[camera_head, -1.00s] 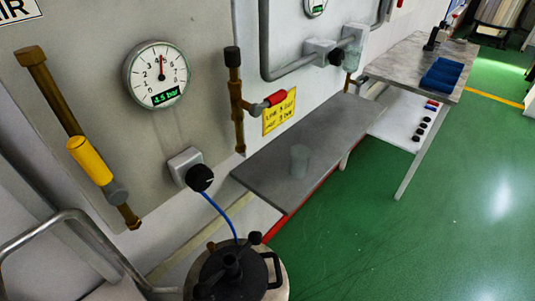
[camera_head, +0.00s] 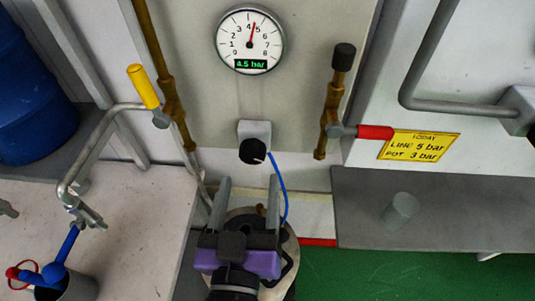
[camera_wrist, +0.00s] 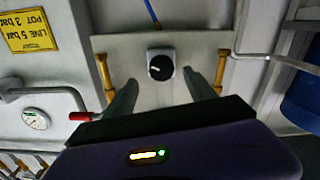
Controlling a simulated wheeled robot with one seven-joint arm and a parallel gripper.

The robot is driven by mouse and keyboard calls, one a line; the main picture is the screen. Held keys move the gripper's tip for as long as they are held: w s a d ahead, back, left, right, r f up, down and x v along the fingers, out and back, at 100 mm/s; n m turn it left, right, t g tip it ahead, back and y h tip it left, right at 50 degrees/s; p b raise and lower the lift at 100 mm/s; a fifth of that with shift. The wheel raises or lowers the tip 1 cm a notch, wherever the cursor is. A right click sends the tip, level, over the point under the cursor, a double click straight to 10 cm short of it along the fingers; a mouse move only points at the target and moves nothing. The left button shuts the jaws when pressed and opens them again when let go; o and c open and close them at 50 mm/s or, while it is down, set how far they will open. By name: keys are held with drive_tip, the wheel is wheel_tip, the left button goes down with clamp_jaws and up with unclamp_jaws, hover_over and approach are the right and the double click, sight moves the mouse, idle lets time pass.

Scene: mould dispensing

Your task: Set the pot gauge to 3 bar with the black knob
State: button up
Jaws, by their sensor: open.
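The round white gauge (camera_head: 250,40) on the wall panel has its needle between 4 and 5, and its green display reads 4.5 bar. The black knob (camera_head: 253,151) sits on a grey block below the gauge, with a blue hose beside it. In the wrist view the black knob (camera_wrist: 160,67) shows a white mark and lies ahead, between the two fingers. My gripper (camera_head: 247,183) is open and empty, below the knob and apart from it. Its fingers also show in the wrist view (camera_wrist: 160,88). The pot (camera_head: 287,270) is partly hidden behind my gripper.
A yellow sign (camera_head: 419,146) reads line 5 bar, pot 3 bar. A yellow-handled valve (camera_head: 143,87) and a red-handled valve (camera_head: 375,132) flank the panel. A clear cup (camera_head: 401,211) stands on the grey shelf at right. A bent rail (camera_head: 85,150) is at left.

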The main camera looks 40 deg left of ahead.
sight(252, 159)
drive_tip(key=p+x, duration=0.2)
drive_tip(key=x, duration=0.5)
drive_tip(key=shift+s+a, duration=0.1)
drive_tip(key=shift+c, duration=0.3)
drive_tip(key=c, duration=1.3)
drive_tip(key=shift+c, duration=0.2)
drive_tip(key=n, duration=0.2)
drive_tip(key=shift+n+p, duration=0.35)
drive_tip(key=shift+n, duration=0.05)
drive_tip(key=shift+n+p, duration=0.75)
drive_tip(key=shift+n, duration=1.45)
